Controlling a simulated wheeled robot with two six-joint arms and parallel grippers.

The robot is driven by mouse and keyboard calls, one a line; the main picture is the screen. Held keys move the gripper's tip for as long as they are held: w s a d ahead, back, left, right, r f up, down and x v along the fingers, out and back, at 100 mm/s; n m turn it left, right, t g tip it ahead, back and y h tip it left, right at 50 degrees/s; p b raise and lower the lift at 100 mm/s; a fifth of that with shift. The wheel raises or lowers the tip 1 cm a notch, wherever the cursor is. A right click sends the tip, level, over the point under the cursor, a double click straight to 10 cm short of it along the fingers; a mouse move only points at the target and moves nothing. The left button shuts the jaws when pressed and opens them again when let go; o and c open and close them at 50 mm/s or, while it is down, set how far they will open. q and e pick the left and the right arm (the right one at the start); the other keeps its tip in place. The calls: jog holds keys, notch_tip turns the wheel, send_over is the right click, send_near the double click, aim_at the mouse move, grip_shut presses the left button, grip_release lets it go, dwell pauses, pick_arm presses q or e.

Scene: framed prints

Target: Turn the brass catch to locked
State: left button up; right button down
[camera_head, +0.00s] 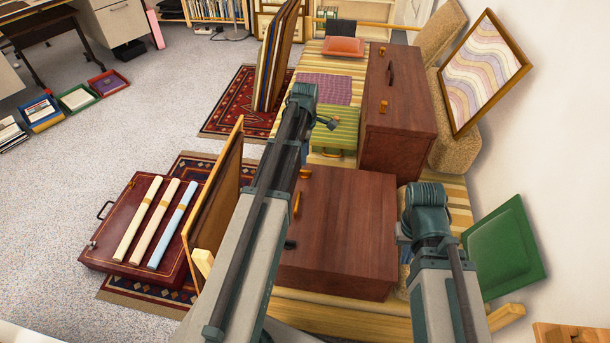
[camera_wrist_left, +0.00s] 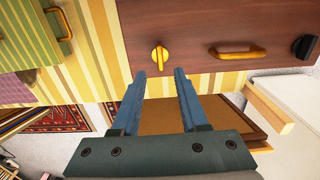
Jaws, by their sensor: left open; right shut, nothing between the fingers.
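The brass catch (camera_wrist_left: 160,54) sits on the front face of a dark wooden chest (camera_wrist_left: 205,22). Its lever stands upright in the left wrist view, crosswise to the brass handle (camera_wrist_left: 237,50). In the head view the catch (camera_head: 305,173) shows at the far end of the near chest's front (camera_head: 340,220). My left gripper (camera_wrist_left: 160,73) is open, with its fingertips just short of the catch and one to each side of it; I see no contact. In the head view my left arm hides its fingers. My right gripper (camera_head: 424,208) is shut and empty beside the chest's right side, its fingers mostly hidden.
A black catch (camera_wrist_left: 304,47) is beyond the handle. A second wooden chest (camera_head: 405,115) and a green striped case (camera_head: 336,130) stand behind the near chest. A leaning framed board (camera_head: 215,195) is close left of my left arm. Open carpet (camera_head: 110,145) lies further left.

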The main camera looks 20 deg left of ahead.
aim_at(305, 171)
pick_arm(q)
notch_tip(305, 171, down, 7)
jog(key=b, duration=0.6)
jog(key=shift+f, duration=0.1)
pick_arm(e)
notch_tip(305, 171, down, 7)
jog(key=shift+f, duration=0.1)
pick_arm(q)
grip_shut()
